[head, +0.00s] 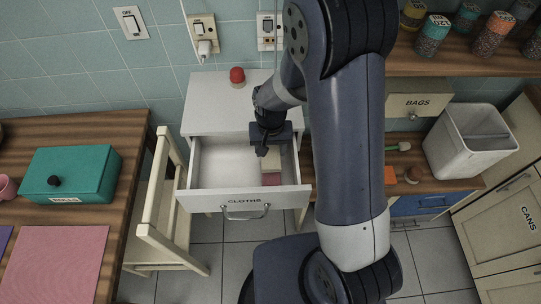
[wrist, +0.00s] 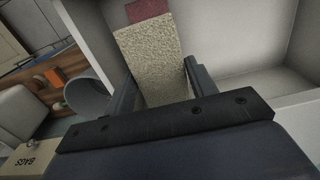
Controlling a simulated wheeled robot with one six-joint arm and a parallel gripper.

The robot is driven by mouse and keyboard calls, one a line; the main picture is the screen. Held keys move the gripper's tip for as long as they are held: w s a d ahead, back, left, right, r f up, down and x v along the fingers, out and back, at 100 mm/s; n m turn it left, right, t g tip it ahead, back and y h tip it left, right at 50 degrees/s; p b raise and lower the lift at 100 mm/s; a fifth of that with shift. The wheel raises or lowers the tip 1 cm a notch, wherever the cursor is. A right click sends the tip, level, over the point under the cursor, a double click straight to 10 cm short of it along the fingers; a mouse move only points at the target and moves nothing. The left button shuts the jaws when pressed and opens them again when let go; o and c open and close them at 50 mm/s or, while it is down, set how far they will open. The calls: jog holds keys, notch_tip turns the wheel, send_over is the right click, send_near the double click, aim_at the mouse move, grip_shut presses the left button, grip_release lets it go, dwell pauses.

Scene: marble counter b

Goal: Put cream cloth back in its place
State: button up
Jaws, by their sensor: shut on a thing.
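My gripper (head: 264,150) is over the open drawer labelled CLOTHS (head: 224,200), at its right side. In the wrist view my gripper (wrist: 157,88) is shut on the cream cloth (wrist: 150,52), a rough-textured piece between the two fingers. I cannot tell whether the cream cloth touches the drawer floor.
The drawer's left part is bare. A red-topped object (head: 237,77) stands on the white cabinet top. A cream chair (head: 160,215) is close left of the drawer. A BAGS box (head: 414,105) and white bin (head: 468,140) stand to the right.

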aim_at(271, 158)
jog(key=shift+f, duration=2.25)
jog(key=shift+f, duration=0.15)
jog(key=o, duration=1)
notch_tip(271, 158, up, 12)
jog(key=shift+r, duration=0.15)
